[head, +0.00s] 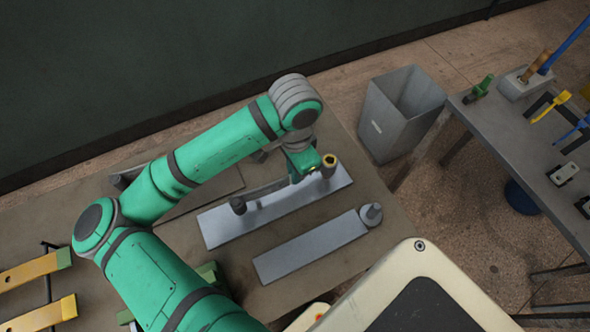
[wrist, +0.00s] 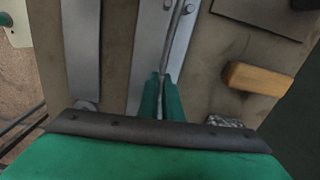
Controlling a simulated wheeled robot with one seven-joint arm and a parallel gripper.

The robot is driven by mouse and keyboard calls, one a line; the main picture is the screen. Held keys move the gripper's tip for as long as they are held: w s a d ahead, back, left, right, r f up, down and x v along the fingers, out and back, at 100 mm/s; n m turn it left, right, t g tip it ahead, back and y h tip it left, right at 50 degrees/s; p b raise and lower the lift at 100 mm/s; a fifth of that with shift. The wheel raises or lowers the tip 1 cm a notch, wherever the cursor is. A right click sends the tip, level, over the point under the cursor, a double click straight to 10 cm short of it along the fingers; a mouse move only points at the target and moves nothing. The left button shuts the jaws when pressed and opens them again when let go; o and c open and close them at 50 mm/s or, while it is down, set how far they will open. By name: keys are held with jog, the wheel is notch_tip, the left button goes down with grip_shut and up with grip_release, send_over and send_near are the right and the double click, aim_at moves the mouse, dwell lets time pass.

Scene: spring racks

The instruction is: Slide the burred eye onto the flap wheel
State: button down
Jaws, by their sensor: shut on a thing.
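My gripper (head: 303,165) is shut on a thin grey leaf strip (head: 264,192), which also runs between the green fingers (wrist: 160,98) in the wrist view. The strip reaches left to a dark round piece (head: 238,205) above the long metal plate. A short brown post with a brass-coloured top (head: 329,161) stands at the plate's right end, close beside my gripper. I cannot tell which round piece is the flap wheel. The burred eye cannot be made out clearly.
The long metal plate (head: 215,232) and the nearer plate (head: 300,255) lie on the brown bench (head: 385,245). A wooden handle (wrist: 256,80) lies on the bench in the wrist view. A grey bin (head: 385,130) stands behind; a tool table (head: 510,140) is at right.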

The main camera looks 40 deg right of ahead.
jog(key=shift+f, duration=1.7)
jog(key=c, duration=1.9)
grip_release()
jog(key=shift+o, duration=0.2)
notch_tip(320, 180, up, 11)
jog(key=shift+f, duration=0.1)
